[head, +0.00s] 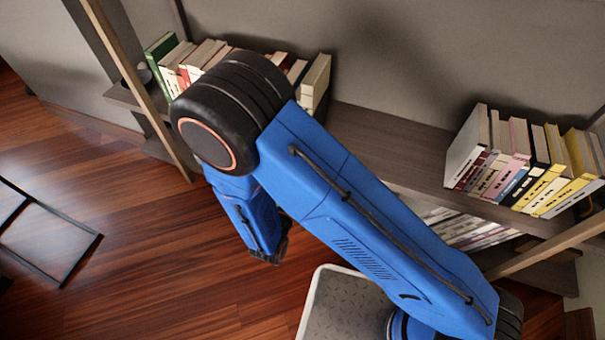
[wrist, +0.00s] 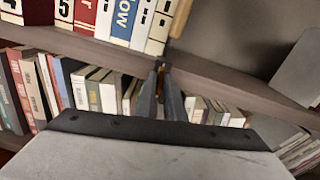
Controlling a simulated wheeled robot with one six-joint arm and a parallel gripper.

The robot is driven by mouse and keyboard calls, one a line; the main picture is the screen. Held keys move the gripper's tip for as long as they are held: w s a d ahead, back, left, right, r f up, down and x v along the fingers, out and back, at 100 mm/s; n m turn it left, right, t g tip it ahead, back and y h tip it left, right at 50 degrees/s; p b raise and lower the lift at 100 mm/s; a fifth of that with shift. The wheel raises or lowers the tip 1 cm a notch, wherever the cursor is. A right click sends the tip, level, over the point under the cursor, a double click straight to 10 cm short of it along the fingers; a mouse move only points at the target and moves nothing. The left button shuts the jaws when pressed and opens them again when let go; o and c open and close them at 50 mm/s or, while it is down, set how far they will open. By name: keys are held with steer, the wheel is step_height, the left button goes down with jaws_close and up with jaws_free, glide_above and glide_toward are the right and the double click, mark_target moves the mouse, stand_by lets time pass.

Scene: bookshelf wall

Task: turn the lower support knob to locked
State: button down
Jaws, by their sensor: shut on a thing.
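In the wrist view my gripper (wrist: 161,70) reaches forward with its two dark fingers close together, tips at the front edge of a brown shelf. The fingers are shut on a small dark piece at that edge, which I take to be the lower support knob (wrist: 161,64). The fingertips cover most of it, so its turned position and any locked marking cannot be read. In the head view my blue arm hides the knob and the fingertips.
Books (wrist: 112,22) stand on the shelf board (wrist: 235,84) above the fingers, and more books (wrist: 98,88) stand below it. In the head view another row of books (head: 520,165) is at the right. A black frame (head: 75,262) lies on the open wooden floor at the left.

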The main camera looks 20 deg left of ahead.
steer(key=shift+m, duration=0.8)
steer(key=c, duration=1.9)
jaws_free()
steer(key=shift+o, duration=0.2)
steer(key=shift+s, duration=0.1)
steer(key=s+a, duration=0.1)
steer(key=s, duration=1.6)
steer(key=shift+s+a, duration=0.15)
steer(key=shift+a, duration=0.05)
